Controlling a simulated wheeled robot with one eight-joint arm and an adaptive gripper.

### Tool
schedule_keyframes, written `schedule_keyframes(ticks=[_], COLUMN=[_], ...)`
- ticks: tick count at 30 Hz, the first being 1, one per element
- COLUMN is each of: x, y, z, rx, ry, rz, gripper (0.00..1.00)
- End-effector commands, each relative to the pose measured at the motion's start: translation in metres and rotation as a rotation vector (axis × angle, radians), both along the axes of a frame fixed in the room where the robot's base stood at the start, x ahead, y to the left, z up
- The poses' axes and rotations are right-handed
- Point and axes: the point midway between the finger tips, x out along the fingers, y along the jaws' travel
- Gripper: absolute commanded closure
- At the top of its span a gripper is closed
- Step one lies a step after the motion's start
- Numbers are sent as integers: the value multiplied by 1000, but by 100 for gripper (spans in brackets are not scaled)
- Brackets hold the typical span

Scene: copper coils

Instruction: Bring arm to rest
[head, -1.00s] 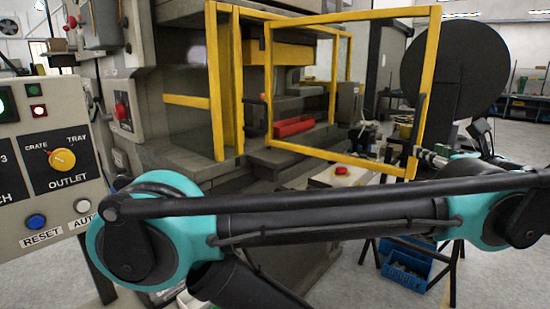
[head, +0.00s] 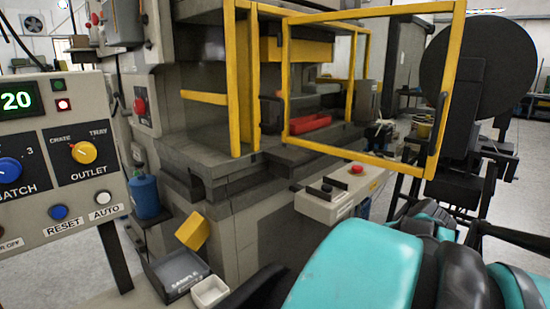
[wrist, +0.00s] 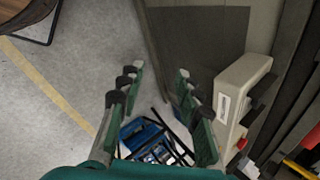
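My gripper (wrist: 157,85) shows in the wrist view with its two dark-tipped fingers spread apart. It is open and nothing is between the fingers. It points down over the grey floor, beside the press base. My teal arm (head: 360,265) is folded across the lower right of the head view. The gripper itself cannot be made out in the head view.
The press's yellow-framed guard door (head: 375,158) stands out at the right, with a red bin (head: 308,122) behind it. A control panel (head: 85,205) stands left. A white button box (head: 345,192) juts from the press. The wrist view shows a blue crate (wrist: 150,135) below.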

Motion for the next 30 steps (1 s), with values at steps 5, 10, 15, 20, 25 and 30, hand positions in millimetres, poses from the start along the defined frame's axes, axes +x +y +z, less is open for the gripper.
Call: schedule_keyframes(ticks=[5,10,15,20,25,30], x=[-5,-11,-16,-18,-18,-18], y=[21,36,46,51,52,52], z=[-41,-72,-94,-104,-107,-107], rx=[-229,-449,-649,-773,-821,-823], ry=[7,-6,-32,-54,-62,-63], rz=[300,593,862,1024,1085,1086], gripper=[66,66,66,66,66,66])
